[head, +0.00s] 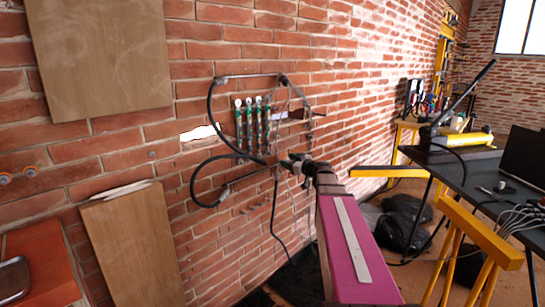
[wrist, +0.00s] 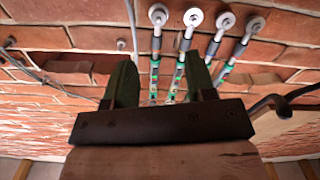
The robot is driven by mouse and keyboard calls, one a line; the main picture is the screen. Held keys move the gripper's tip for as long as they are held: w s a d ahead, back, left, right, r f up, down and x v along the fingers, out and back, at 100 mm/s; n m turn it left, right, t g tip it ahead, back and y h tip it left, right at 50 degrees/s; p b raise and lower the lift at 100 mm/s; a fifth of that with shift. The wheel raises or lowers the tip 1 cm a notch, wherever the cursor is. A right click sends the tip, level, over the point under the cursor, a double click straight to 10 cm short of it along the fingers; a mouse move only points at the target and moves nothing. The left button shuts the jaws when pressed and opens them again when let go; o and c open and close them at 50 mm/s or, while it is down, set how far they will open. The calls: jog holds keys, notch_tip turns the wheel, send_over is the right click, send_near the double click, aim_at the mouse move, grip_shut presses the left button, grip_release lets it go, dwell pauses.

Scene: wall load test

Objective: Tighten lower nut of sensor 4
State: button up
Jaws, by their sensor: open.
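Several slim sensor rods with round metal tops and green bands hang side by side on the brick wall in the head view (head: 252,125). They also show in the wrist view (wrist: 154,72), with the rightmost rod (wrist: 240,46) to the right of my gripper. No labels are readable, so I cannot tell which is sensor 4. My gripper (wrist: 157,62) is open, with two dark green fingers pointing up toward the wall. Two rods show through the gap, apparently behind the fingers; contact cannot be told. The lower nuts are hidden or too small to make out.
Black curved hoses (head: 205,170) and thin cables surround the rods. A bent dark rod (wrist: 275,103) lies right of my gripper in the wrist view. Wooden boards (head: 130,245) are at left. A black table (head: 480,180) and yellow trestle (head: 480,235) stand at right.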

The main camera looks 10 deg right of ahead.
aim_at(271, 154)
jog(key=x, duration=1)
jog(key=shift+w+a, duration=0.2)
jog(key=shift+w, duration=0.15)
jog(key=c, duration=0.9)
